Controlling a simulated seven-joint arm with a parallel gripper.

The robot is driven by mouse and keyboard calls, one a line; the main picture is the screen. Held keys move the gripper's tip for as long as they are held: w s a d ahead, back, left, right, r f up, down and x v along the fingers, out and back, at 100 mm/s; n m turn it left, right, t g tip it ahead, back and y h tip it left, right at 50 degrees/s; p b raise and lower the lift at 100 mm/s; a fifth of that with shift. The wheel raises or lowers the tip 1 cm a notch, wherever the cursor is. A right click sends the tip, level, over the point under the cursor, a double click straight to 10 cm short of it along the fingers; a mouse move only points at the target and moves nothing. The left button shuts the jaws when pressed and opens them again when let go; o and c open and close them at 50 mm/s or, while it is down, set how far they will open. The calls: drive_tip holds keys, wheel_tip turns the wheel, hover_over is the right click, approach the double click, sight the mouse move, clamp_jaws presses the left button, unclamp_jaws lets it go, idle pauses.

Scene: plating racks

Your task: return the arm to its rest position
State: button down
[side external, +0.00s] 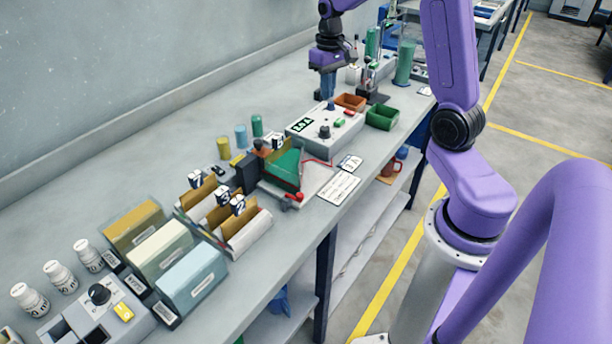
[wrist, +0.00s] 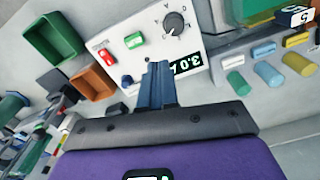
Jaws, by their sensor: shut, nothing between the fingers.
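My gripper (side external: 328,86) hangs at the end of my purple arm, above the back part of the bench (side external: 190,150). In the wrist view its blue fingers (wrist: 157,86) are together with nothing between them. They point toward the white control box (side external: 322,130), which has a dial, a lit display, and red and green buttons. The fingers hide part of the box in the wrist view (wrist: 150,40). In the side view the fingertips appear above and behind the box, apart from it.
An orange bin (side external: 350,101) and a green bin (side external: 382,117) stand beside the control box. A tall green cylinder (side external: 405,62) and a dark stand (side external: 371,88) are close behind. Numbered racks (side external: 243,232), boxes (side external: 192,278) and white bottles (side external: 60,277) fill the near bench.

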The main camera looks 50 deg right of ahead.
drive_tip(key=s+a+r+n, duration=0.1)
drive_tip(key=s+a+n, duration=0.35)
drive_tip(key=a, duration=0.45)
drive_tip(key=s+a+r+n, duration=0.1)
drive_tip(key=s+a+n, duration=0.3)
drive_tip(key=a, duration=0.6)
drive_tip(key=s+a+n, duration=0.2)
drive_tip(key=s+n, duration=0.1)
drive_tip(key=s, duration=0.6)
drive_tip(key=s+a+n, duration=0.2)
drive_tip(key=s+n, duration=0.2)
drive_tip(key=s, duration=0.5)
drive_tip(key=shift+a+f, duration=0.15)
drive_tip(key=shift+f, duration=0.15)
